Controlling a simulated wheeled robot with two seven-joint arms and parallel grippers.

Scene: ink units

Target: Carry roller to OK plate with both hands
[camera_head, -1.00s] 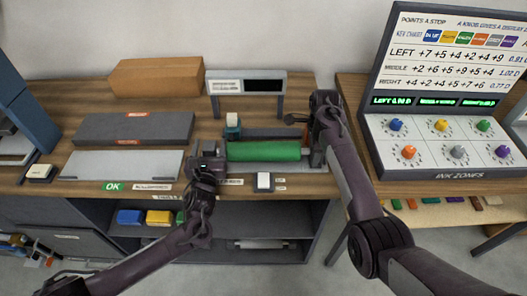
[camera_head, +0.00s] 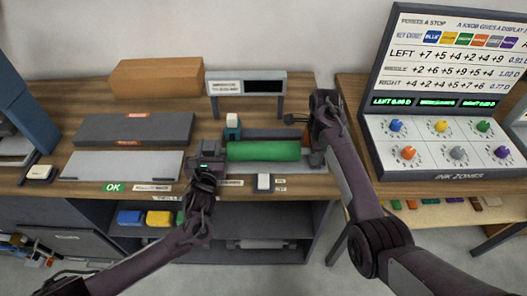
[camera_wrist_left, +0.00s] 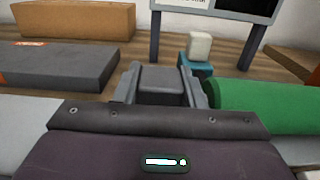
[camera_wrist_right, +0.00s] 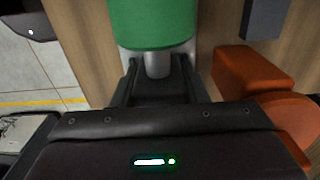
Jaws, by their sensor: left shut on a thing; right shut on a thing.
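The green roller (camera_head: 263,151) lies level across the bench, just above or on its grey stand; I cannot tell which. My left gripper (camera_head: 220,154) is shut on its left end. In the left wrist view, the fingers close around a grey block-like end beside the green roller body (camera_wrist_left: 265,108). My right gripper (camera_head: 308,150) is shut on the right end. In the right wrist view, the fingers sit around the pale metal shaft (camera_wrist_right: 158,65) below the green body (camera_wrist_right: 150,22). The light grey OK plate (camera_head: 122,165), with a green OK label (camera_head: 114,187), lies empty to the left.
A dark grey plate (camera_head: 135,128) and a cardboard box (camera_head: 156,75) are behind the OK plate. A small display (camera_head: 247,84) on legs stands behind the roller. A white button block (camera_head: 264,182) is in front of it. The ink console (camera_head: 440,140) stands right.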

